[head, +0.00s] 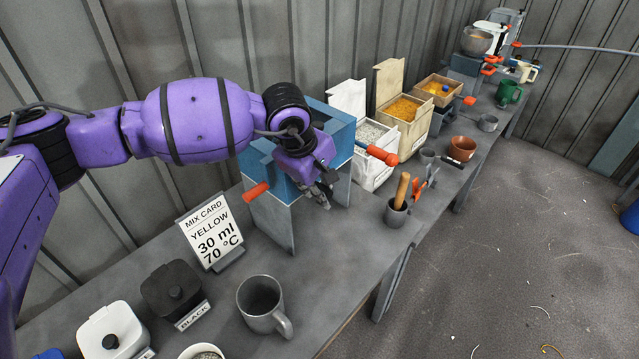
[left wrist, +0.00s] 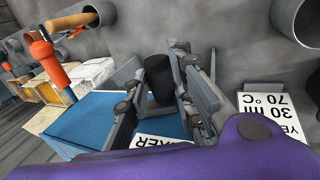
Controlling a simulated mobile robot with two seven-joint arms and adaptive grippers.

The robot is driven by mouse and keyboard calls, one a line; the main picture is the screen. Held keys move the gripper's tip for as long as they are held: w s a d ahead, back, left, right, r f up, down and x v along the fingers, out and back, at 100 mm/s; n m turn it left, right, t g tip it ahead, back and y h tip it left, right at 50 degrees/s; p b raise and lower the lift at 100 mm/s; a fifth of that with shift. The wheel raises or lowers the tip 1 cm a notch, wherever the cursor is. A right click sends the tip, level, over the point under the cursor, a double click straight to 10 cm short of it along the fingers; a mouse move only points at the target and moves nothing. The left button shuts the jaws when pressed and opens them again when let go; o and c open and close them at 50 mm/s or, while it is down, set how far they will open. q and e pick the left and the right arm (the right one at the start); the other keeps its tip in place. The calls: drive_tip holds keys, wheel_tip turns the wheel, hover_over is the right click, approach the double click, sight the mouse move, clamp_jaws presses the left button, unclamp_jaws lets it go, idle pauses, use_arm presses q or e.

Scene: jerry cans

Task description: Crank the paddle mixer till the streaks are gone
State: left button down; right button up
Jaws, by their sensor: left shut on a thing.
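The mixer is a blue box (head: 342,130) on grey side panels (head: 272,222), standing on the bench behind my left gripper. In the left wrist view its blue top (left wrist: 92,122) shows, with a white label (left wrist: 160,139) partly covered. My left gripper (head: 322,195) is at the mixer's front. The left wrist view shows its fingers (left wrist: 160,95) closed on either side of a black upright grip (left wrist: 158,72), apparently the crank's. The crank arm, paddle and any streaks inside are hidden. My right gripper is not in view.
A mix card (head: 208,232) reading yellow, 30 ml, 70 °C stands left of the mixer. A grey mug (head: 258,300) and a black canister (head: 172,288) sit in front. Orange handles (head: 256,191) stick out near the mixer. Open bins (head: 403,108) and a tool cup (head: 396,214) stand to the right.

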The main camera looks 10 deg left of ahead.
use_arm(q)
drive_tip(key=shift+w+d+f+t+h, duration=0.15)
drive_tip(key=shift+f+t+h, duration=0.55)
drive_tip(key=shift+t, duration=0.4)
drive_tip(key=c, duration=1.5)
unclamp_jaws()
drive_tip(key=v, duration=1.2)
